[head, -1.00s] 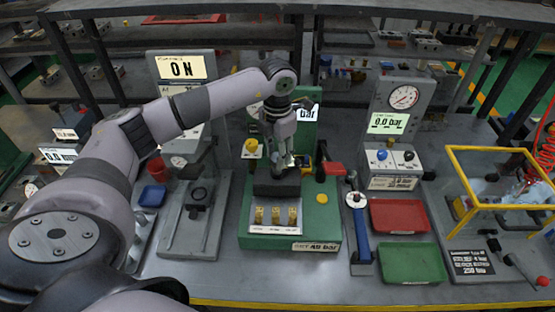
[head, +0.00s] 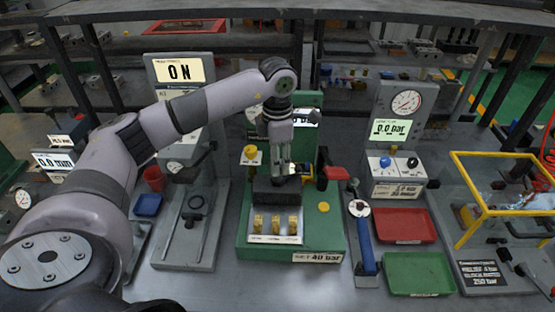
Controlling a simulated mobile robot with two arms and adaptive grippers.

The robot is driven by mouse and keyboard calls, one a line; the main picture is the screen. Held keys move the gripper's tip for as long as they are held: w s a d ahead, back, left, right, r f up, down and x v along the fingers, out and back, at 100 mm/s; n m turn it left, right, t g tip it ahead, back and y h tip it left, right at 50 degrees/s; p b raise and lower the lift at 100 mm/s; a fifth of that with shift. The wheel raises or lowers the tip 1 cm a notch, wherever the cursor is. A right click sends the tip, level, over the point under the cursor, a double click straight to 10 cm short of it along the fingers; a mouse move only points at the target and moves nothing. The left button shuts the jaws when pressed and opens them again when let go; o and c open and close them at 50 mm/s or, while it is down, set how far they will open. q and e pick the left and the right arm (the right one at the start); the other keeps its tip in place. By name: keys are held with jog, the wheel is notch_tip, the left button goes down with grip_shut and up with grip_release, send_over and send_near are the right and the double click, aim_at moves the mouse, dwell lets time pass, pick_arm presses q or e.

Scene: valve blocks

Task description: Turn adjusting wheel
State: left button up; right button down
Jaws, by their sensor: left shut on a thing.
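My left gripper (head: 280,168) points down over the green test station (head: 262,254) in the middle of the bench. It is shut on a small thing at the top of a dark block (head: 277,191). The fingers hide most of that thing, so I cannot tell its full shape or whether it is the adjusting wheel. A yellow knob (head: 250,153) stands just left of the gripper, apart from it. The station's display (head: 303,118) is partly hidden behind the hand and reads 0.0 bar. My right gripper is not in view.
A red-handled lever (head: 335,172) is close right of the gripper. Three brass pieces sit on a white plate (head: 274,240) in front. A blue-handled tool (head: 366,249), red tray (head: 404,226) and green tray (head: 417,274) lie to the right. A grey press stand (head: 190,246) is left.

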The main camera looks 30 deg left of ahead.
pick_arm(q)
jog(key=o, duration=1.2)
jog(key=shift+c, duration=0.2)
notch_tip(320, 180, up, 12)
dwell(0.4)
